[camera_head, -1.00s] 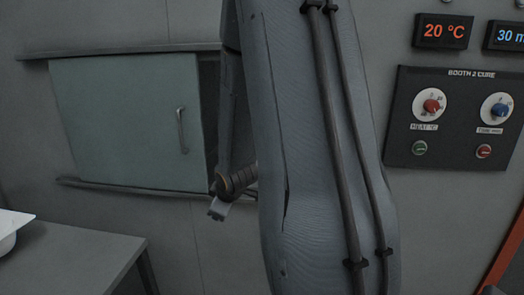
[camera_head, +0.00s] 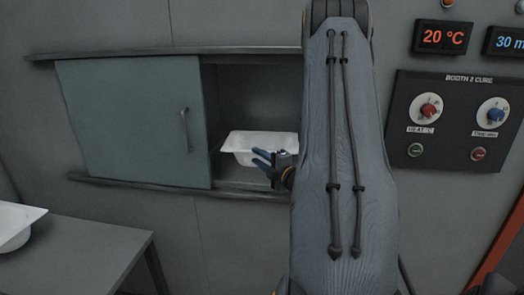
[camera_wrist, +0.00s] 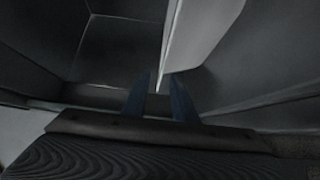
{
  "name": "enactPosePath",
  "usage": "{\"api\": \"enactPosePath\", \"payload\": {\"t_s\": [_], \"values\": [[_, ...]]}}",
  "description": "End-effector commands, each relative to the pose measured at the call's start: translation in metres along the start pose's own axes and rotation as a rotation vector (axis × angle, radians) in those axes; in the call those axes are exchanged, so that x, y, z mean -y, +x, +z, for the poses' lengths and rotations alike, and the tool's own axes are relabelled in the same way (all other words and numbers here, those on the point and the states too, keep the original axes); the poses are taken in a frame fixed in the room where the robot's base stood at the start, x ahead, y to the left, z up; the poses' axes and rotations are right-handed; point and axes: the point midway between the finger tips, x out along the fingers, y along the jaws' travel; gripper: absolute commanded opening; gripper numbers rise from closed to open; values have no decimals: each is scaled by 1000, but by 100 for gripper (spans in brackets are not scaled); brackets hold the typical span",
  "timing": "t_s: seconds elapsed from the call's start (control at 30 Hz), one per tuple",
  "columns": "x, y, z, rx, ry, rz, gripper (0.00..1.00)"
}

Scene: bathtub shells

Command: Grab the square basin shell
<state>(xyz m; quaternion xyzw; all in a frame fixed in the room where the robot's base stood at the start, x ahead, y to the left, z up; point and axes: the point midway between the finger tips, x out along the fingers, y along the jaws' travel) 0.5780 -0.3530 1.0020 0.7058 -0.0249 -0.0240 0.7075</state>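A white basin shell (camera_head: 258,137) with a straight-edged rim sits inside the open wall booth in the head view. My gripper (camera_head: 259,156) reaches to its front right side, with blue fingers at the rim. In the wrist view the fingers are spread apart (camera_wrist: 161,98), and the pale wall of the shell (camera_wrist: 200,35) comes down towards the gap between them. I cannot tell whether either finger touches it.
A sliding door (camera_head: 135,125) with a handle covers the booth's left half. Another white shell (camera_head: 15,225) sits on a grey table (camera_head: 90,255) at lower left, cut off by the picture edge. A control panel (camera_head: 455,120) is on the right wall.

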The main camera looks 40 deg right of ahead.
Motion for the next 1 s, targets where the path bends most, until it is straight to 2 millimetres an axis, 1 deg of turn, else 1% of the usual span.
{"api": "enactPosePath", "payload": {"t_s": [0.23, 0.37, 0.5, 0.67, 0.7, 0.83, 1.0], "values": [[2, 32, -7, -3, 2, -1, 25], [3, 47, -5, -1, 1, -1, 25], [4, 52, -5, 1, 3, -1, 25], [4, 52, -4, 2, 3, -1, 25], [4, 52, -5, 1, 3, -1, 22], [4, 52, -5, 1, 3, -1, 0], [4, 52, -5, 1, 2, -1, 0]]}}
